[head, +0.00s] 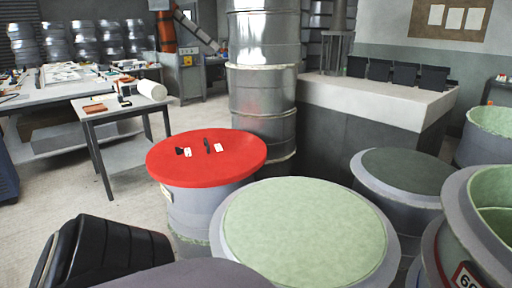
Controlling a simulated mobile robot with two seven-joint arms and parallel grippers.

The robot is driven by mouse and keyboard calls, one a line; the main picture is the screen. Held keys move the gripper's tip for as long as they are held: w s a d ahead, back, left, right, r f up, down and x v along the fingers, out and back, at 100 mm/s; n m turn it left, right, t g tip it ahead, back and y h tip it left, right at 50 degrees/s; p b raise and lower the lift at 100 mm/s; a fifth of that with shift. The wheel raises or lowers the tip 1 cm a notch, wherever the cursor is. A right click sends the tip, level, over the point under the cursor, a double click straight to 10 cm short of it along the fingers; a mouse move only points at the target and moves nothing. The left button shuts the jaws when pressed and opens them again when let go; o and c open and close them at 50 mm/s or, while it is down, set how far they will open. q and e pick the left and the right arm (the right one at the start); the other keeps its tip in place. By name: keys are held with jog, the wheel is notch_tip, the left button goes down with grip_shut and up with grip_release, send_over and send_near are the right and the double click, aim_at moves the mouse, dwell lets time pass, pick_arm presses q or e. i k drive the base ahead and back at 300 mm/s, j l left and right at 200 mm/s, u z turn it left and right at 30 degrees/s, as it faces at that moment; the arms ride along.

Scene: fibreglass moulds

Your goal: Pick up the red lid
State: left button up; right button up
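The red lid (206,164) is a broad round disc lying flat on top of a pale grey drum (200,208), left of the middle in the head view. Two small black items with white tags (218,147) lie on it. Its whole upper face is in sight. I see no gripper fingers in this view, so neither gripper shows here.
A drum with a pale green top (305,228) stands close in front of the lid, to the right. A darker-topped drum (408,172) is further right. A tall metal drum stack (262,95) rises behind. A small table (120,107) stands left; floor between is clear.

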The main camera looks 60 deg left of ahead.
aim_at(211, 158)
jog(key=u, duration=2.4)
jog(key=z, duration=0.75)
jog(key=j+z, duration=0.3)
jog(key=z, duration=0.15)
jog(key=i+j+z, duration=0.1)
jog(key=j+z, duration=0.6)
jog(key=k+j+z, duration=0.1)
jog(key=j+z, duration=0.15)
jog(key=k+j, duration=0.1)
jog(key=j, duration=0.3)
jog(key=k+j+z, duration=0.1)
jog(key=j, duration=0.35)
jog(key=k+j, duration=0.1)
jog(key=j, duration=0.3)
jog(key=k+j+z, duration=0.15)
jog(key=j, duration=0.25)
